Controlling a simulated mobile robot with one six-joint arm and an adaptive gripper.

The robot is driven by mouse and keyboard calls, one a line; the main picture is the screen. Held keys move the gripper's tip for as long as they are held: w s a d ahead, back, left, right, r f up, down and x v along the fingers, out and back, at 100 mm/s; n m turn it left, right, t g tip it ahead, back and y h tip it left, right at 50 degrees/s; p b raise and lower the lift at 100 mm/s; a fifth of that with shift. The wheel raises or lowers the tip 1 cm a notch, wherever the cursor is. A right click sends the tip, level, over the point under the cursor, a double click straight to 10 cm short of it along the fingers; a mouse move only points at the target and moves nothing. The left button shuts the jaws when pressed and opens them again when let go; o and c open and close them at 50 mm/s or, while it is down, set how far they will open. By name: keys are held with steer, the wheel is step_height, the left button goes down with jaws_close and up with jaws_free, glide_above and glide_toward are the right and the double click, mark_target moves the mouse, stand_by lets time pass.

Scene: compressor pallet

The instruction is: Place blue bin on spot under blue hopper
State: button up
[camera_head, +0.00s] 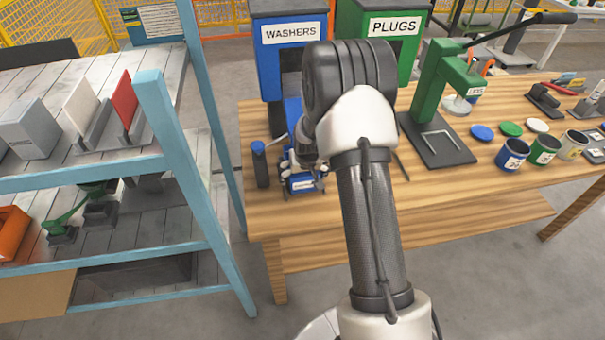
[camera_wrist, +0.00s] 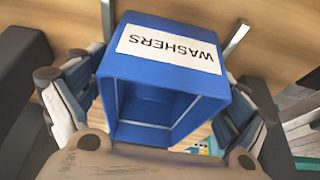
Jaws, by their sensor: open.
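The blue bin (camera_wrist: 175,52) has a white WASHERS label and an open top. It fills the middle of the wrist view, with the label upside down there. In the head view the bin (camera_head: 301,184) is small, partly hidden by my gripper, and sits near the table's front edge. My gripper (camera_head: 303,158) is open above it; in the wrist view its fingers (camera_wrist: 160,100) stand on either side of the bin. The blue hopper (camera_head: 290,55), labelled WASHERS, stands behind. My arm hides part of the hopper's lower front and the spot under it.
The green PLUGS hopper (camera_head: 392,45) stands to the right, with a green lever press (camera_head: 435,100) before it. A dark blue-topped cylinder (camera_head: 260,165) is close left of the bin. Paint cans (camera_head: 513,154) stand further right. A blue-framed shelf (camera_head: 185,160) is at the left.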

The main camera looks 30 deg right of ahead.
stand_by(0.3)
steer(key=shift+r, duration=0.25)
steer(key=s+a+r+p, duration=0.1)
steer(key=s+a+r, duration=0.3)
steer(key=r, duration=0.5)
steer(key=s+a+r+n+p, duration=0.1)
steer(key=s+a+r+p, duration=0.15)
steer(key=s+r, duration=0.45)
steer(key=s+a+r, duration=0.3)
steer(key=r, duration=0.8)
steer(key=s+a+r+n, duration=0.1)
steer(key=s+a+r, duration=0.1)
steer(key=s, duration=0.8)
steer(key=s+a+r+n+y, duration=0.1)
steer(key=s+a+r, duration=0.2)
steer(key=s, duration=0.7)
steer(key=shift+a+r, duration=0.35)
steer(key=shift+a, duration=0.65)
steer(key=shift+d, duration=0.1)
